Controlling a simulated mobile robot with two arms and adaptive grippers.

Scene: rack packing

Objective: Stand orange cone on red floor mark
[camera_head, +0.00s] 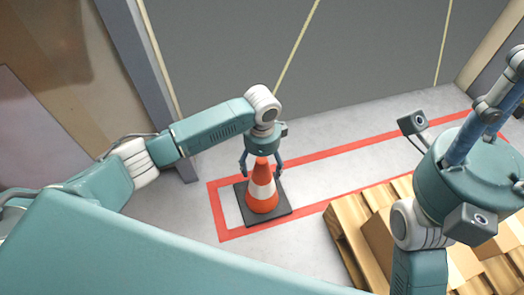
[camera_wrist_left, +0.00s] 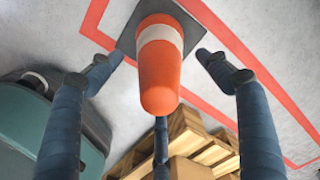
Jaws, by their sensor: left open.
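The orange cone (camera_head: 263,189) with a white band stands upright on its dark square base (camera_head: 284,210). The base lies within the left end of the red floor mark (camera_head: 222,219), a taped rectangle outline. My left gripper (camera_head: 261,170) is open above the cone, its fingers on both sides of the tip. In the left wrist view the cone (camera_wrist_left: 160,72) lies between the spread fingers of the left gripper (camera_wrist_left: 153,75), with gaps on both sides.
A wooden pallet (camera_head: 345,215) with cardboard boxes (camera_head: 379,235) stands right of the cone, close to the red tape. Pale floor is clear within the tape right of the cone.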

